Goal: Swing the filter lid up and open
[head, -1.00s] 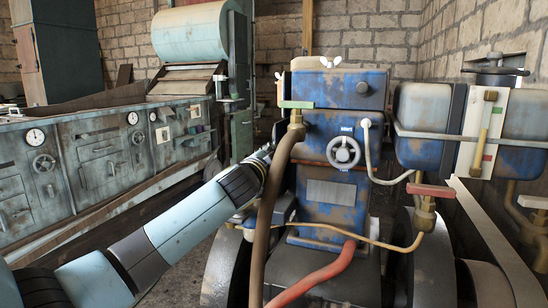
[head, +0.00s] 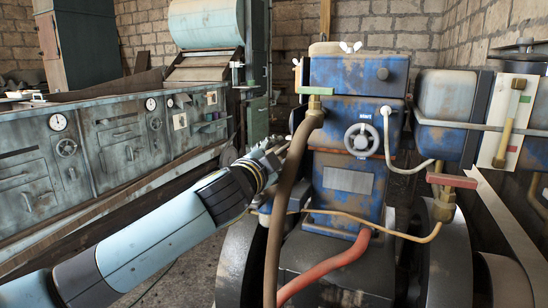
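The blue, rusty engine (head: 345,190) stands right of centre. On its top is a blue box (head: 355,77) with a worn tan top (head: 326,48) and a white wing nut (head: 350,47); this looks like the filter and its lid, and it appears closed. A second pale wing nut (head: 297,72) shows at its left side. My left gripper (head: 277,153) is left of the engine, well below the box top, beside the thick brown hose (head: 289,190). Its fingers are small and partly overlapped, so their opening is unclear. My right gripper is out of view.
A red hose (head: 325,270) runs below. A blue tank (head: 445,98) stands at right, a grey-green cabinet bench (head: 110,145) at left. Open floor (head: 185,265) lies between bench and engine.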

